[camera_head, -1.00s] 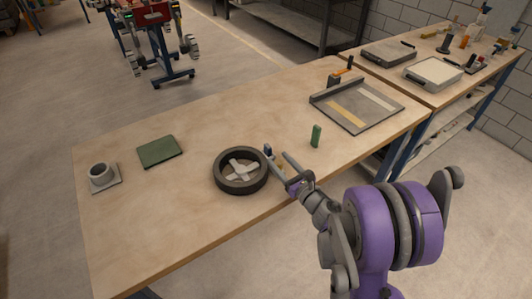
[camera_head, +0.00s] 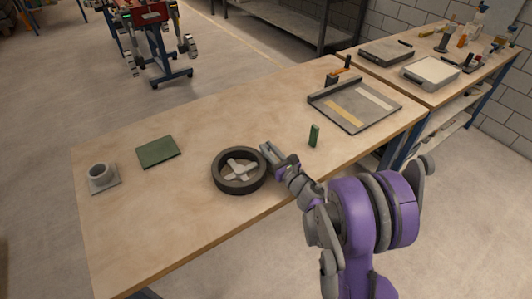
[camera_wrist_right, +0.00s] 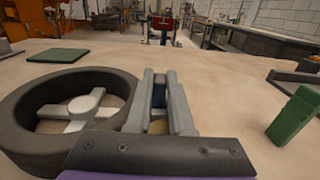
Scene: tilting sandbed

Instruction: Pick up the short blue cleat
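The short blue cleat (camera_wrist_right: 159,96) shows as a dark blue strip between the two fingers in the right wrist view. My right gripper (camera_head: 268,150) is at the table beside the black ring, its fingers close together. In the wrist view the gripper (camera_wrist_right: 160,85) has a finger on each side of the blue piece and appears shut on it. A small yellowish piece (camera_wrist_right: 158,126) shows nearer the palm between the fingers. In the head view the fingers hide the cleat. My left gripper is not in view.
A black ring with a pale cross (camera_head: 240,170) stands just left of the gripper. A green upright block (camera_head: 314,135) is to the right. A green pad (camera_head: 158,152), a grey cup on a plate (camera_head: 101,176) and a grey tray (camera_head: 345,122) are farther off. The front-left table is clear.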

